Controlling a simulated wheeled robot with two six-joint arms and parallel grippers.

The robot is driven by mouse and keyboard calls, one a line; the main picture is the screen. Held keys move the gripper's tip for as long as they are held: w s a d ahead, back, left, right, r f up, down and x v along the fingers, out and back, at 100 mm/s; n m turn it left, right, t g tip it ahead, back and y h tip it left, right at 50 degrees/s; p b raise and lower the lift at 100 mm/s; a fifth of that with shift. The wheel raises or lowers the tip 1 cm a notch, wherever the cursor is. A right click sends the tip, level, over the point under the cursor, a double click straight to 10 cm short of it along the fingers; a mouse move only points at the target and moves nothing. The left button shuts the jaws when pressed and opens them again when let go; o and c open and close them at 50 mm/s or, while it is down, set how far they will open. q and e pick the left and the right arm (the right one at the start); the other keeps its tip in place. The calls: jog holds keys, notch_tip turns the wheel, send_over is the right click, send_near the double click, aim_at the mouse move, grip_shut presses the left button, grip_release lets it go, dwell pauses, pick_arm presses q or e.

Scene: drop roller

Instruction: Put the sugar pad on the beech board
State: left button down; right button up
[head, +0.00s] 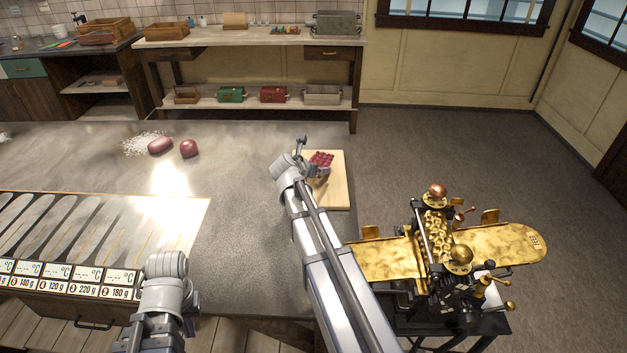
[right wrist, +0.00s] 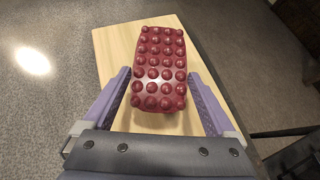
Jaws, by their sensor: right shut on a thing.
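The sugar pad (right wrist: 160,68) is a dark red block with rows of round knobs. My right gripper (right wrist: 160,98) is shut on it, with one finger along each side. In the head view the pad (head: 321,160) is at the right gripper (head: 314,168), over the beech board (head: 338,192). The pale board lies at the right end of the grey worktop and also shows in the right wrist view (right wrist: 112,52). I cannot tell whether the pad touches the board. My left gripper (head: 165,266) is low over the front of the worktop; its fingers cannot be made out.
A brass roller machine (head: 440,245) stands right of the worktop (head: 240,220). Two dark red lumps (head: 160,145) (head: 189,148) lie beside white grains (head: 138,143) at the back left. A chart with ovals (head: 100,235) covers the front left. The worktop's middle is clear.

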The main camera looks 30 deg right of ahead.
aim_at(313, 182)
notch_tip(313, 182, down, 4)
jog(key=b, duration=0.3)
jog(key=shift+r, duration=0.25)
jog(key=o, duration=1.2)
jog(key=shift+o, duration=0.2)
